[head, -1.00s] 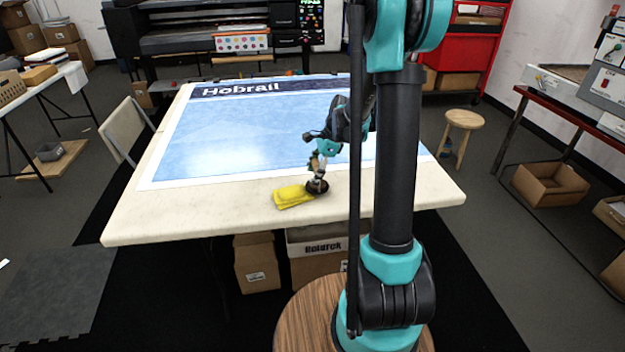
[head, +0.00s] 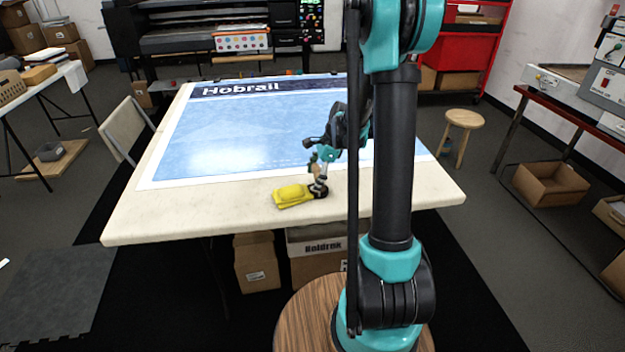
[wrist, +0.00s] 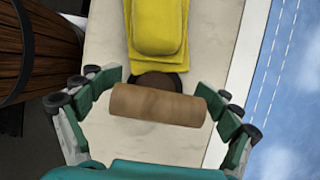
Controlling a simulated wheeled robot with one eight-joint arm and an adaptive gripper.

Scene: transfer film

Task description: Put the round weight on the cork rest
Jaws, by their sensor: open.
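My gripper (wrist: 155,115) is open over the near edge of the table; it also shows in the head view (head: 319,180). Between its spread fingers, in the wrist view, lies a brown cylinder (wrist: 140,103), crosswise, with a gap to the fingers on each side. A dark round piece (wrist: 160,82) shows partly behind the cylinder; it looks like the round weight, with the cylinder perhaps its handle. I cannot tell whether they are joined. In the head view the dark piece (head: 320,193) is low beside the gripper's tip. I cannot make out the cork rest for certain.
A yellow item (head: 293,194) lies left of my gripper, close to the dark piece; it fills the top middle of the wrist view (wrist: 158,30). A blue printed sheet (head: 250,130) covers most of the pale table (head: 150,220). The front strip left of the yellow item is clear.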

